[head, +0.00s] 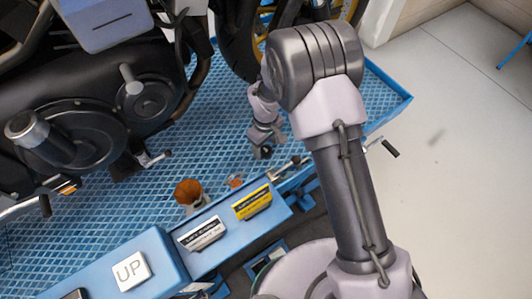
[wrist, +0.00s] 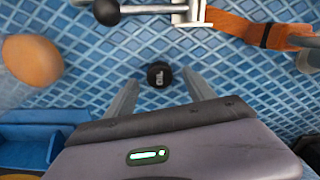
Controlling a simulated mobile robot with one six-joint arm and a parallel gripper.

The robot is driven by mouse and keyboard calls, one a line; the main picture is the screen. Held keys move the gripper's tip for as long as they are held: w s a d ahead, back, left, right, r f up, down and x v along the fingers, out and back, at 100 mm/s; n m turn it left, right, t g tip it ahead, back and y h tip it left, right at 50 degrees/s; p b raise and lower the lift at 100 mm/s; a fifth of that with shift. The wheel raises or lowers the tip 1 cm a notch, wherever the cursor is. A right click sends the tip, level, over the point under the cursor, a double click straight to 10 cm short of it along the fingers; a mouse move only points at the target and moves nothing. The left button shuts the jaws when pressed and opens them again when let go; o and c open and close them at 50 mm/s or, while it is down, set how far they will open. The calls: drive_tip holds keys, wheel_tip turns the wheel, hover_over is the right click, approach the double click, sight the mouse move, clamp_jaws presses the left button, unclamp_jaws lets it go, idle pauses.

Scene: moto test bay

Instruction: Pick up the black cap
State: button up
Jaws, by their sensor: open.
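The black cap (wrist: 159,74) is a small, round, dark piece with pale markings on top. It lies on the blue diamond-patterned platform in the wrist view, between and just beyond the two fingertips. My gripper (wrist: 160,80) is open, one finger on each side of the cap, with nothing held. In the head view my gripper (head: 262,150) hangs low over the platform (head: 225,140), near its front edge. I cannot make out the cap there.
A lever with a black knob (wrist: 107,12), metal clamp and orange strap (wrist: 265,28) lie close beyond the fingers. A brown-orange round object (wrist: 30,60) is at left. The motorcycle (head: 90,120) stands behind and left. A control box with an UP button (head: 131,271) is in front.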

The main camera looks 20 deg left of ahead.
drive_tip(key=shift+f, duration=0.85)
drive_tip(key=shift+r, duration=0.15)
drive_tip(key=c, duration=1.4)
